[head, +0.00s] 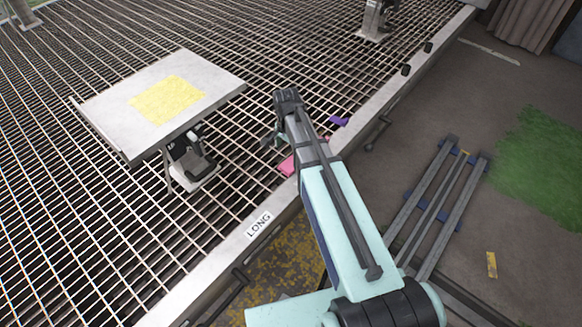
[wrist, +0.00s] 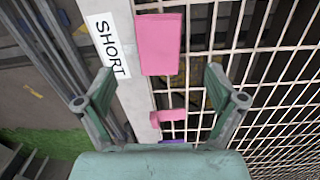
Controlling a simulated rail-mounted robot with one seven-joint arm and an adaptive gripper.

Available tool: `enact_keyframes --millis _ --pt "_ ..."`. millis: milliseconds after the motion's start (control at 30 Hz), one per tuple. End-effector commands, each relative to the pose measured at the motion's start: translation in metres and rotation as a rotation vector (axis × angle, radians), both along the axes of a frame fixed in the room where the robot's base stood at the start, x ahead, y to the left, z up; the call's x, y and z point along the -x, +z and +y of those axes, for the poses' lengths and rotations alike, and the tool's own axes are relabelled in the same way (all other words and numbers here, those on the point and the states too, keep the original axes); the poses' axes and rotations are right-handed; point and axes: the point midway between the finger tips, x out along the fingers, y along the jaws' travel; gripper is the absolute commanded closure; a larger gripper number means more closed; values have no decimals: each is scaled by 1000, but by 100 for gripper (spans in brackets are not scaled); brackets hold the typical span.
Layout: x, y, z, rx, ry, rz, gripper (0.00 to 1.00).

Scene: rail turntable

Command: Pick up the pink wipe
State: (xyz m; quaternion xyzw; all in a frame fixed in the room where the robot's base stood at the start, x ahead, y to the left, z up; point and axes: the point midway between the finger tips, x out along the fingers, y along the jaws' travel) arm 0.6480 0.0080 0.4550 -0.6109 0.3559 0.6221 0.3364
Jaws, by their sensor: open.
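A larger pink flat rectangle (wrist: 160,45), likely the pink wipe, lies over the edge where the pale rim meets the grating in the wrist view. A smaller pink piece (wrist: 172,115) lies nearer my gripper. In the head view a pink piece (head: 288,167) shows beside the arm, partly hidden by it. My gripper (wrist: 159,75) is open and empty, its two fingers standing left and right of the pink rectangle's near end. I cannot tell how high the fingers are above it. In the head view the fingers are mostly hidden by the arm.
A purple piece (head: 338,121) lies on the grating near the rim, and its edge shows in the wrist view (wrist: 174,141). A pale table with a yellow cloth (head: 167,99) stands on the grating at left. The rim carries a LONG label (head: 259,225) and a SHORT label (wrist: 107,46).

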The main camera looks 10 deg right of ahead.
Motion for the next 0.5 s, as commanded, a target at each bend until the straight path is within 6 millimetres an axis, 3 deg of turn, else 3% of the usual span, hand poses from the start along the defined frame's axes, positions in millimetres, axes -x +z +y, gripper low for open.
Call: enact_keyframes --millis 100,367,500 --pt "0 -13 0 0 0 0 6" --pt "1 -25 -1 0 0 0 6" --pt "1 -44 -1 0 1 0 6"
